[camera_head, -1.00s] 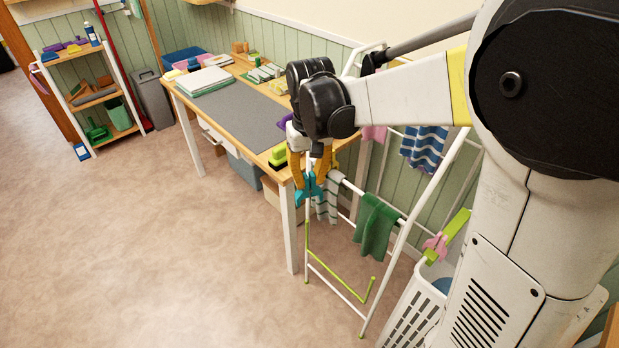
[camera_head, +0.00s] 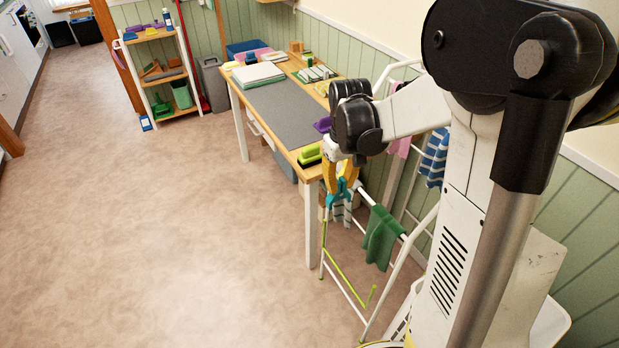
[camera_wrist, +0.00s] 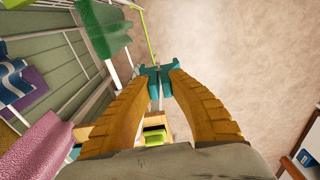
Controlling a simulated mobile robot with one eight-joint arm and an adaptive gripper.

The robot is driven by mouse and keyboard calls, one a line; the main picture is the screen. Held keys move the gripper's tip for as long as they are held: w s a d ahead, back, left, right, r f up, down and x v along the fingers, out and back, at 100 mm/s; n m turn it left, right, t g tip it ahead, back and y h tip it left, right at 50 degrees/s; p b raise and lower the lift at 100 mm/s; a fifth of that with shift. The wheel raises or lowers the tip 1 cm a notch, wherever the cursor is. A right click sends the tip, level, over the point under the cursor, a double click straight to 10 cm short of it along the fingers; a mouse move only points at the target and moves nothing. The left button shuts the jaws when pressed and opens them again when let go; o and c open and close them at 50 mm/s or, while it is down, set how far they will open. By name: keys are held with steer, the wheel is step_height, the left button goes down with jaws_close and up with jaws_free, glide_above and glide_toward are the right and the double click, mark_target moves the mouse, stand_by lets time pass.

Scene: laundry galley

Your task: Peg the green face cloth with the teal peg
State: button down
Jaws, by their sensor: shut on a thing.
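The green face cloth (camera_head: 380,238) hangs over the front rail of the white drying rack (camera_head: 402,262). It also shows in the wrist view at the upper left (camera_wrist: 104,30). My gripper (camera_head: 341,182) is shut on the teal peg (camera_head: 338,193), which shows between the orange fingertips in the wrist view (camera_wrist: 153,78). The peg is to the left of the green cloth and apart from it, near the rail's left end. I cannot tell whether the peg touches the rail. A grey-and-white striped cloth (camera_head: 343,211) hangs behind the peg, partly hidden.
A wooden table (camera_head: 300,152) with a grey mat stands left of the rack; a lime-green brush (camera_head: 309,155) lies at its near corner. A blue striped cloth (camera_head: 434,160) and a pink cloth (camera_head: 400,145) hang farther back. The floor at left is open.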

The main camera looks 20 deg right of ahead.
steer(key=s+d+p, duration=0.4)
steer(key=s+d, duration=0.3)
steer(key=d, duration=0.5)
steer(key=shift+s+d+n+p, duration=0.15)
steer(key=shift+s+n+p, duration=0.15)
steer(key=shift+p, duration=0.05)
steer(key=shift+f+b, duration=1.6)
steer(key=shift+b, duration=0.3)
steer(key=shift+f+b, duration=0.8)
steer(key=shift+f, duration=0.15)
steer(key=shift+d+f+b, duration=0.1)
steer(key=shift+f+b, duration=0.5)
steer(key=shift+f, duration=0.05)
steer(key=c, duration=1.2)
jaws_free()
steer(key=shift+c, duration=0.2)
